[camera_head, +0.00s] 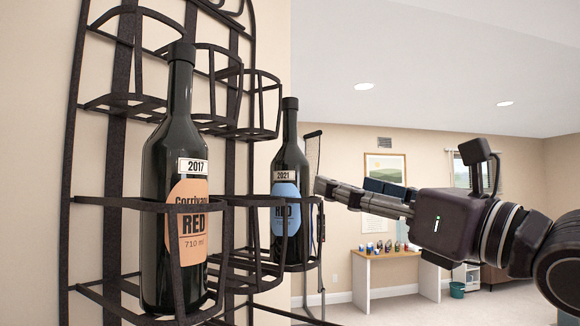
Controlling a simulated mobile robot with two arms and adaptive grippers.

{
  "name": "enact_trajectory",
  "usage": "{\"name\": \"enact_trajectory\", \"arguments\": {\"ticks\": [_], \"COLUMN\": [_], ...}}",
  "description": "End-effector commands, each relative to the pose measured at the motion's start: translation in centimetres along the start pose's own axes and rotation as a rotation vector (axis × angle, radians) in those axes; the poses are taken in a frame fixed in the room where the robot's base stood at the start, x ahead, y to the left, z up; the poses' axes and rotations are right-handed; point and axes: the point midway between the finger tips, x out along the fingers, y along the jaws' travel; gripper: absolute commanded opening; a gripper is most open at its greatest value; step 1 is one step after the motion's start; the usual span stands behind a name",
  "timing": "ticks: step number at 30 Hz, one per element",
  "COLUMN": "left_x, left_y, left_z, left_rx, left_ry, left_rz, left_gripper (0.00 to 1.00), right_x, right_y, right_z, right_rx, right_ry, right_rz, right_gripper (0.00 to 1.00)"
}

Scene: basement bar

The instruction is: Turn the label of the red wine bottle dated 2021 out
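The dark 2021 red wine bottle (290,160) stands upright in a black wire holder on the wall rack. Its white 2021 tag and blue RED label both show, partly crossed by the holder's bars. My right gripper (322,187) reaches in from the right, with its fingertips just right of this bottle at label height. Contact with the bottle or holder is unclear. I see the fingers nearly side-on, so their opening is hidden, and nothing held is visible. My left gripper is out of view.
A 2017 bottle (175,165) with an orange label stands in a nearer holder to the left. Empty wire holders (258,105) sit above on the rack. A small table (395,258) with several cans stands far behind. Open room lies right of the rack.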

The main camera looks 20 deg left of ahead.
Motion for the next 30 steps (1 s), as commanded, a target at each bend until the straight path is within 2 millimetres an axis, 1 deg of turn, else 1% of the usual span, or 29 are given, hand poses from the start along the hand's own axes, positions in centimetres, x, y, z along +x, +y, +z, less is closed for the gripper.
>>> {"name": "enact_trajectory", "arguments": {"ticks": [1, 9, 25, 27, 30], "left_x": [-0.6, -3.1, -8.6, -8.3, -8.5], "left_y": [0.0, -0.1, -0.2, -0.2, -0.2], "left_z": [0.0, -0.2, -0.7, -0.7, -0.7], "left_rx": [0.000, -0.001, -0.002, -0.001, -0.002], "left_ry": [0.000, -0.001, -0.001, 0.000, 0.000], "left_rz": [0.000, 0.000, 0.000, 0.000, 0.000], "left_gripper": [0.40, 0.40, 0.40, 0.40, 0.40], "right_x": [0.5, 3.5, 9.9, 10.7, 11.9], "right_y": [-0.1, -0.1, -0.1, 0.0, 0.1], "right_z": [0.2, 0.5, 0.4, 0.0, 0.0], "right_rx": [0.002, 0.006, 0.007, 0.007, 0.007], "right_ry": [0.002, 0.001, 0.002, 0.000, 0.001], "right_rz": [0.000, 0.001, 0.001, 0.003, 0.003], "right_gripper": [0.68, 0.68, 0.68, 0.68, 0.68]}}
